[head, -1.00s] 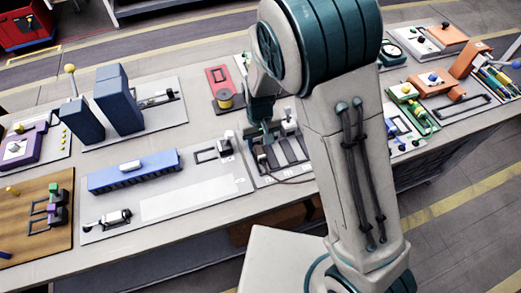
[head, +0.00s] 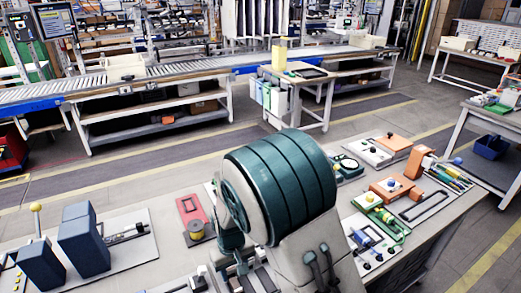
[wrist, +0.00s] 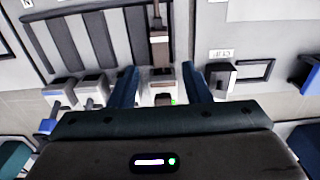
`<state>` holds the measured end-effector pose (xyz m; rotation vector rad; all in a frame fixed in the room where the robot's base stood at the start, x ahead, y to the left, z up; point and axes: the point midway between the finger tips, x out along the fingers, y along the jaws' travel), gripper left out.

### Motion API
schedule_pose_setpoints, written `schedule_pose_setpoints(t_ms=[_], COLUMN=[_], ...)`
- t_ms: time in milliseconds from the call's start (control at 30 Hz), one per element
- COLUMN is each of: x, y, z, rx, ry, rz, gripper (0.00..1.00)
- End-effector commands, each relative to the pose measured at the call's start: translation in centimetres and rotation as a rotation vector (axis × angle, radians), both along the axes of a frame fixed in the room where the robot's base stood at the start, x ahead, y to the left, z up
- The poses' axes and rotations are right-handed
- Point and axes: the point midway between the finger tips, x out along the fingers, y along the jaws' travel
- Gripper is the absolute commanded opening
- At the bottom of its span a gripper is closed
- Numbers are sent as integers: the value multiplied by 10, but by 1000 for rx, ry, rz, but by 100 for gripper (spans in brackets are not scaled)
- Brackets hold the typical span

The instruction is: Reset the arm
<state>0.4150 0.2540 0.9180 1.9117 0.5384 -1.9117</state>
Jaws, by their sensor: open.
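My gripper (wrist: 161,88) shows in the wrist view with its two dark blue fingers apart. A white block with a small green light (wrist: 163,99) lies between the fingertips in the picture, below a brown and grey upright part (wrist: 160,45). I cannot tell whether the fingers touch anything. In the head view my arm stands over the workbench and hides most of the panel beneath it. The fingers cannot be made out there.
Around the gripper are a dark slotted panel (wrist: 75,45), small white blocks (wrist: 92,86) and a black rectangular frame (wrist: 256,71). Orange and green devices (head: 383,222) are right. A conveyor (head: 190,74) is behind.

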Motion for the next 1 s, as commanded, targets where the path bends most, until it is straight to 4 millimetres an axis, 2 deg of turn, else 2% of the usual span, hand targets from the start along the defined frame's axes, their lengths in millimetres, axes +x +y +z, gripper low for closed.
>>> schedule_pose_setpoints(t_ms=[167,467,700,1000], x=[4,-5,-33,-88], y=[-19,-96,-159,-224], z=[27,113,166,208], rx=[30,109,137,121], ry=[-10,-63,-134,-242], rz=[-45,-193,-307,-450], gripper=[44,44,44,44])
